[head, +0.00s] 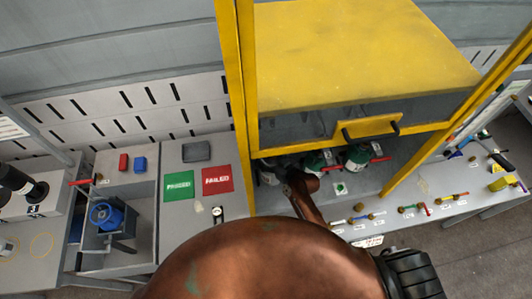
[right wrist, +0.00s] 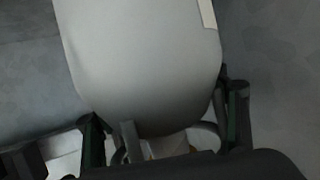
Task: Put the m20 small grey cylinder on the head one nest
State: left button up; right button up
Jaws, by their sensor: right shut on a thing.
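The grey cylinder (right wrist: 145,65) fills the middle of the right wrist view, with a pale strip near its upper right edge. My right gripper (right wrist: 167,130) has a finger on each side of its lower end and is shut on it. In the head view my brown right arm reaches under the yellow frame, and the right gripper (head: 284,168) is small, dark and partly hidden there. A pale ring-shaped part (right wrist: 205,136) shows below the cylinder, mostly covered. I cannot tell whether the cylinder touches it or which nest is head one. My left gripper is out of view.
Green-and-white stations (head: 357,156) with red handles stand under the yellow guard (head: 365,55). Yellow posts (head: 236,100) flank the opening. Small coloured-handled parts (head: 418,208) line the right bench. Green (head: 179,187) and red (head: 217,180) marked pads lie left, near a blue device (head: 105,214).

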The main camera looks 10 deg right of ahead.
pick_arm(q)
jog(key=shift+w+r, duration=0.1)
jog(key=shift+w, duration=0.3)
pick_arm(e)
jog(key=shift+w+f, duration=0.1)
jog(key=shift+f, duration=1.25)
jog(key=o, duration=1.6)
jog(key=shift+f, duration=0.25)
jog(key=o, duration=0.6)
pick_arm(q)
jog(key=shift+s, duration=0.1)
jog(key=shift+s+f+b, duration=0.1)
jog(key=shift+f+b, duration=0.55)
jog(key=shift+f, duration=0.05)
pick_arm(e)
jog(key=v, duration=1.2)
jog(key=shift+r, duration=0.15)
